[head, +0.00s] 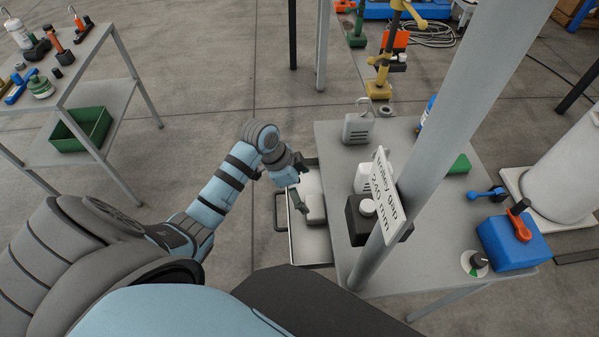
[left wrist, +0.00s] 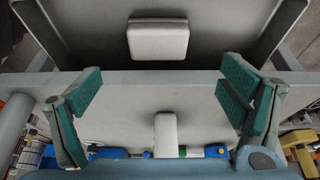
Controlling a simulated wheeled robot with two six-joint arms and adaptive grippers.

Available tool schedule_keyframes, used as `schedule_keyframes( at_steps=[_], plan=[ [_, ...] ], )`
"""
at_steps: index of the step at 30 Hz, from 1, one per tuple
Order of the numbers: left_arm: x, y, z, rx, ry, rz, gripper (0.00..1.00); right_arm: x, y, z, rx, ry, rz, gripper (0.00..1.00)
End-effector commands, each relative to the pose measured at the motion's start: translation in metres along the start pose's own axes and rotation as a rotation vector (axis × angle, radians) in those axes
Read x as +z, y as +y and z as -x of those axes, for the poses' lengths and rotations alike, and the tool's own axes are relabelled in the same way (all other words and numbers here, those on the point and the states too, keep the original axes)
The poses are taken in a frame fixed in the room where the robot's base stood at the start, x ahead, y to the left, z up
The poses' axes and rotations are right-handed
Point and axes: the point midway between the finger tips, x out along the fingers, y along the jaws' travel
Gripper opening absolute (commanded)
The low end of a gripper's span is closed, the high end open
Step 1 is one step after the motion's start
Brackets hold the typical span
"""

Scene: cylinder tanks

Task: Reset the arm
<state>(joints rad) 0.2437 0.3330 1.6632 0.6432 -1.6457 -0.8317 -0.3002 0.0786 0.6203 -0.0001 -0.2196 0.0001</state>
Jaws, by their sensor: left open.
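My left arm reaches in from the left in the head view, and its left gripper (head: 299,188) hangs over an open drawer (head: 308,250) at the table's left side. In the left wrist view the left gripper (left wrist: 158,92) has its two green-padded fingers spread wide, with nothing between them. A pale grey box (head: 312,196) lies in the drawer, partly behind the gripper. The same box (left wrist: 158,42) shows at the top of the left wrist view, beyond the fingers. My right gripper is not in view.
The grey table (head: 440,235) carries a grey canister (head: 358,129), a dark box and a blue box (head: 513,240) with an orange handle. A slanted post with a sign (head: 385,200) stands in front. A shelf (head: 75,75) is at the left; open floor lies between.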

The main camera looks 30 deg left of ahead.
Motion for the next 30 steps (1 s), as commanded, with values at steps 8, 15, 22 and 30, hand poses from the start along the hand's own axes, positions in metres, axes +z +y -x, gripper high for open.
schedule_keyframes(
  at_steps=[8,15,22,30],
  plan=[
    [0.000,0.000,0.024,0.001,0.000,0.001,0.90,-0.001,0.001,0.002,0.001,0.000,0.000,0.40],
    [0.000,0.000,0.023,0.001,0.001,0.001,0.90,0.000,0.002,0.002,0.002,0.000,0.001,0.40],
    [0.005,0.008,0.018,-0.006,-0.010,0.022,0.90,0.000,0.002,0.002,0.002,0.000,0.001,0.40],
    [0.061,0.093,-0.002,-0.144,-0.100,0.334,0.90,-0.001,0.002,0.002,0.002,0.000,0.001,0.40]
  ],
)
